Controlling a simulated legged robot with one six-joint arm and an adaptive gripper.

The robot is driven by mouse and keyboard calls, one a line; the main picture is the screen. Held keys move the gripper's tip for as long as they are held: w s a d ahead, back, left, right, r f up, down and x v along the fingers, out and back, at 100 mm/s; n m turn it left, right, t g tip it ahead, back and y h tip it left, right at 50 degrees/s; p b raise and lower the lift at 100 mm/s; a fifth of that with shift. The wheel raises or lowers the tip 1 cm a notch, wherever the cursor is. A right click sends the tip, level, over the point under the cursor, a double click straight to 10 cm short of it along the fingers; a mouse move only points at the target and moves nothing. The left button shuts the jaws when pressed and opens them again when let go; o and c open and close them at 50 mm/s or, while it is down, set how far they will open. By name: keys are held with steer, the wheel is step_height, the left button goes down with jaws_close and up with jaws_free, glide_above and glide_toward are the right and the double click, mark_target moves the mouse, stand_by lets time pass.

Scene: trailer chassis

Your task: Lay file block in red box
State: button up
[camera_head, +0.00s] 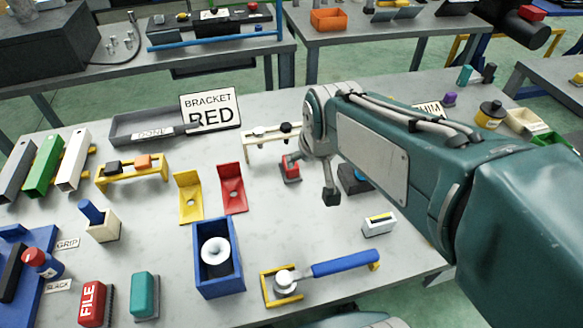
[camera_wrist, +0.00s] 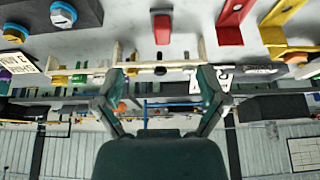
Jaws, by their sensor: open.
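The file block (camera_head: 92,303) is a red block with white FILE lettering, standing at the near left of the grey table. My gripper (camera_head: 310,180) is open and empty over the table's middle, well away from the file block. Its two fingers spread apart in the wrist view (camera_wrist: 160,82). A small red block on a dark base (camera_head: 290,170) is close by one finger; it also shows in the wrist view (camera_wrist: 162,28). I see no clearly red box; an orange open box (camera_head: 327,19) stands on a back table. The file block does not show in the wrist view.
A blue box (camera_head: 218,280) with a white round part stands at the near middle. A teal block (camera_head: 145,295) is right of the file block. Yellow (camera_head: 188,197) and red (camera_head: 232,188) brackets stand mid-table. My arm hides part of the right side.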

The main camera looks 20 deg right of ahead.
steer(key=shift+g, duration=0.3)
steer(key=w+f, duration=1.1)
steer(key=shift+w+a+f, duration=0.1)
steer(key=shift+w+a, duration=0.15)
steer(key=shift+a, duration=0.15)
steer(key=shift+w+d+x, duration=0.1)
steer(key=shift+d+x, duration=0.05)
steer(key=shift+x, duration=1.35)
steer(key=shift+w+d+x, duration=0.1)
steer(key=shift+w+x, duration=0.05)
steer(key=shift+x, duration=1.3)
jaws_close()
